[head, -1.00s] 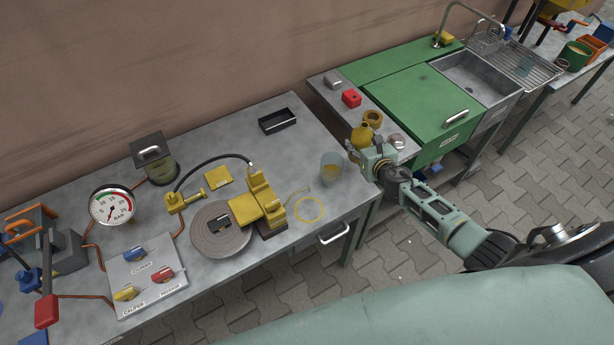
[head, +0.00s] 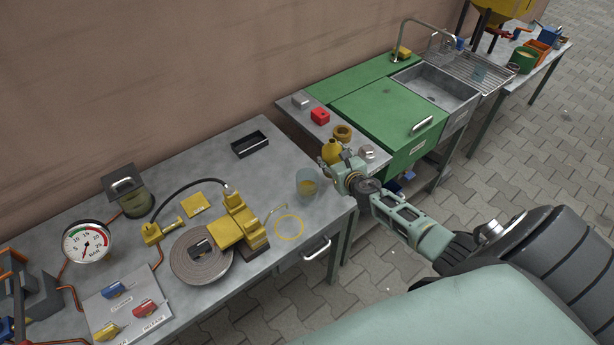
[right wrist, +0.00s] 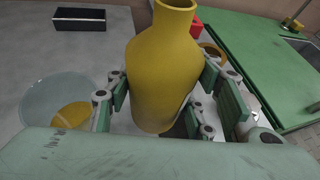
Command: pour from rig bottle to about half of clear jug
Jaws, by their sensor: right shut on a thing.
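The yellow rig bottle (head: 332,151) is held upright, or nearly so, in my right gripper (head: 350,172), at the right end of the metal bench. In the right wrist view the bottle (right wrist: 161,70) stands between the two fingers, which are shut on its body. The clear jug (head: 307,183) stands on the bench just left of the bottle. In the right wrist view the jug (right wrist: 52,98) is at the left, with some yellow liquid (right wrist: 72,115) low inside. The bottle is apart from the jug, and no stream shows. My left gripper is not in view.
A yellow ring (head: 289,227) lies on the bench near the jug, beside a yellow clamp device (head: 236,222). A black tray (head: 250,144) lies behind. A green cabinet top (head: 385,115) with a red block (head: 320,116) and a sink (head: 436,92) is to the right.

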